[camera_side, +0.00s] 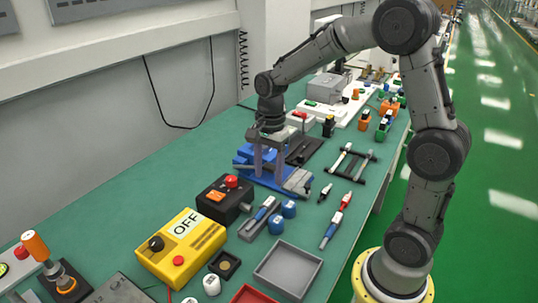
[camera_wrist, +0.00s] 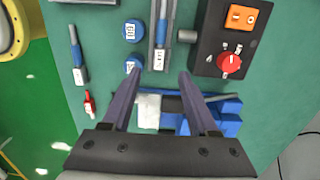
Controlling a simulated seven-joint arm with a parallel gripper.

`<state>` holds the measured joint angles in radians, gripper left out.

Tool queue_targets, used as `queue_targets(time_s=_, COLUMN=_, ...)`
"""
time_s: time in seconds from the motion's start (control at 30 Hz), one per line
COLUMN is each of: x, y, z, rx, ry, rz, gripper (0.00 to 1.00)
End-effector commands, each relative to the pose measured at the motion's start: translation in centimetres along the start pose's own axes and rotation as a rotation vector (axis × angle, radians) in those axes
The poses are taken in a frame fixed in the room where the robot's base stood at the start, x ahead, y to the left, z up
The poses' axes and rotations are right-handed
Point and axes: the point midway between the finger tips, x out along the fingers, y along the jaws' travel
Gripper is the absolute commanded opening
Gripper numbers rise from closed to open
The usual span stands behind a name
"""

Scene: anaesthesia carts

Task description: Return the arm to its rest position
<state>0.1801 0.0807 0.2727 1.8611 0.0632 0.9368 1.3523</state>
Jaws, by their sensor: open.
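My gripper (camera_side: 267,160) points down over the blue fixture (camera_side: 243,158) in the middle of the bench. In the wrist view my gripper (camera_wrist: 157,78) has its two dark fingers spread apart with nothing held between them. The blue fixture (camera_wrist: 222,118) lies below and partly behind the fingers, with a pale grey block (camera_wrist: 148,112) beside it. I cannot tell the exact height of the fingertips above the fixture. My arm bends up and over from its base at the right.
A black box with a red knob (camera_side: 224,200), a yellow OFF box (camera_side: 181,246), blue-capped round pieces (camera_side: 276,224) and a grey tray (camera_side: 287,270) stand nearby. A black frame (camera_side: 348,162) lies to the right. The green bench has clear patches between things.

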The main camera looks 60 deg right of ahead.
Motion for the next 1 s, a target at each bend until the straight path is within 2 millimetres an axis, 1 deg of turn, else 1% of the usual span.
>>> queue_targets(time_s=0.03, x=-1.1, y=-0.1, z=0.0, rx=0.0, ry=0.001, rz=-0.007, gripper=0.6)
queue_targets(time_s=0.1, x=-2.3, y=-0.1, z=0.0, rx=0.001, ry=0.001, rz=-0.006, gripper=0.6)
queue_targets(time_s=0.2, x=-3.7, y=-0.1, z=0.0, rx=0.001, ry=0.0, rz=-0.004, gripper=0.6)
queue_targets(time_s=0.33, x=-4.7, y=-0.1, z=0.0, rx=0.0, ry=0.0, rz=-0.003, gripper=0.6)
queue_targets(time_s=0.43, x=-5.8, y=0.0, z=0.5, rx=-0.012, ry=0.004, rz=-0.024, gripper=0.6)
queue_targets(time_s=0.53, x=-8.1, y=0.6, z=1.3, rx=-0.035, ry=0.014, rz=-0.082, gripper=0.6)
queue_targets(time_s=0.57, x=-8.8, y=1.1, z=1.7, rx=-0.044, ry=0.018, rz=-0.101, gripper=0.6)
queue_targets(time_s=0.6, x=-9.8, y=2.0, z=2.3, rx=-0.061, ry=0.024, rz=-0.13, gripper=0.6)
queue_targets(time_s=0.67, x=-11.2, y=3.7, z=3.1, rx=-0.111, ry=0.036, rz=-0.176, gripper=0.6)
queue_targets(time_s=0.7, x=-11.9, y=5.0, z=3.6, rx=-0.166, ry=0.046, rz=-0.208, gripper=0.6)
queue_targets(time_s=0.77, x=-12.7, y=6.9, z=4.3, rx=-0.263, ry=0.067, rz=-0.251, gripper=0.6)
queue_targets(time_s=0.8, x=-13.1, y=8.2, z=4.7, rx=-0.338, ry=0.084, rz=-0.28, gripper=0.6)
queue_targets(time_s=0.87, x=-13.4, y=10.3, z=5.2, rx=-0.463, ry=0.115, rz=-0.318, gripper=0.6)
queue_targets(time_s=0.9, x=-13.4, y=11.6, z=5.5, rx=-0.555, ry=0.14, rz=-0.343, gripper=0.6)
queue_targets(time_s=0.97, x=-13.2, y=13.6, z=5.8, rx=-0.703, ry=0.183, rz=-0.376, gripper=0.6)
queue_targets(time_s=1.0, x=-12.9, y=14.8, z=5.9, rx=-0.806, ry=0.214, rz=-0.394, gripper=0.6)
